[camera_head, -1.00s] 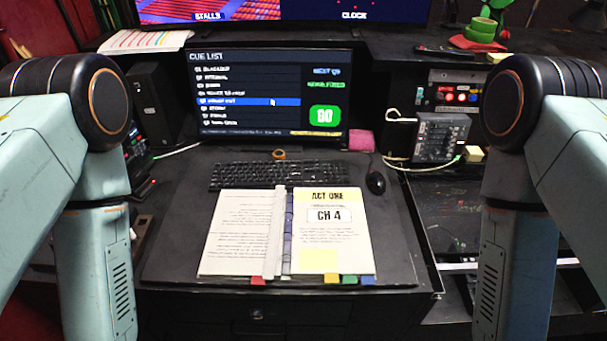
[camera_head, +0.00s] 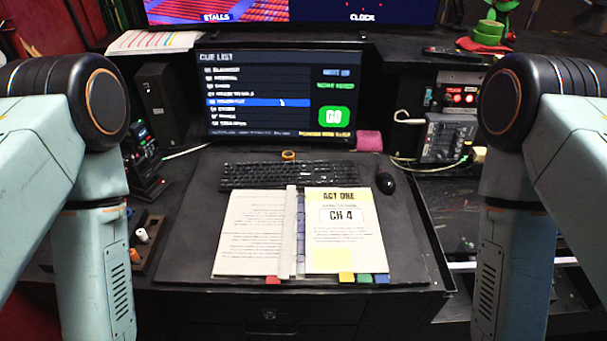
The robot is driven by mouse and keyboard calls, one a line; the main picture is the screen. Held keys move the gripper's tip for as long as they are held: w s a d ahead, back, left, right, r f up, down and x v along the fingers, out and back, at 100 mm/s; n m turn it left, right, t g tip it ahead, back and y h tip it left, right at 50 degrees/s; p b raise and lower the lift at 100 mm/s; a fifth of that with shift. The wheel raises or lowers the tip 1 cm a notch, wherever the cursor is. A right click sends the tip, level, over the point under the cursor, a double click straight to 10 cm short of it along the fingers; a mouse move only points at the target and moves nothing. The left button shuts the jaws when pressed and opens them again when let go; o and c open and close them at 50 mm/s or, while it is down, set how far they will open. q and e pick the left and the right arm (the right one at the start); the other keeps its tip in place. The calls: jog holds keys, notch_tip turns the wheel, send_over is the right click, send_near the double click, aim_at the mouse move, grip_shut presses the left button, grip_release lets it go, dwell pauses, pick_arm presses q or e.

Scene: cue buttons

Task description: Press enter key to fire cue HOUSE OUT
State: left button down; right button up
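The black keyboard (camera_head: 289,174) lies on the desk behind the open script binder. I cannot make out its enter key at this size. The monitor (camera_head: 270,128) behind it shows a cue list with one row highlighted in blue; the row's text is too blurred to read surely. A green GO button (camera_head: 334,117) shows at the screen's right. A black mouse (camera_head: 386,183) lies to the right of the keyboard. My two arms stand at the left and right edges of the view, and neither gripper is in view.
The open binder (camera_head: 262,225) with coloured tabs covers the desk front. A roll of tape (camera_head: 289,155) sits between keyboard and monitor. A pink block (camera_head: 369,140) stands by the monitor's right corner. A small control box (camera_head: 447,137) with cables is at the right.

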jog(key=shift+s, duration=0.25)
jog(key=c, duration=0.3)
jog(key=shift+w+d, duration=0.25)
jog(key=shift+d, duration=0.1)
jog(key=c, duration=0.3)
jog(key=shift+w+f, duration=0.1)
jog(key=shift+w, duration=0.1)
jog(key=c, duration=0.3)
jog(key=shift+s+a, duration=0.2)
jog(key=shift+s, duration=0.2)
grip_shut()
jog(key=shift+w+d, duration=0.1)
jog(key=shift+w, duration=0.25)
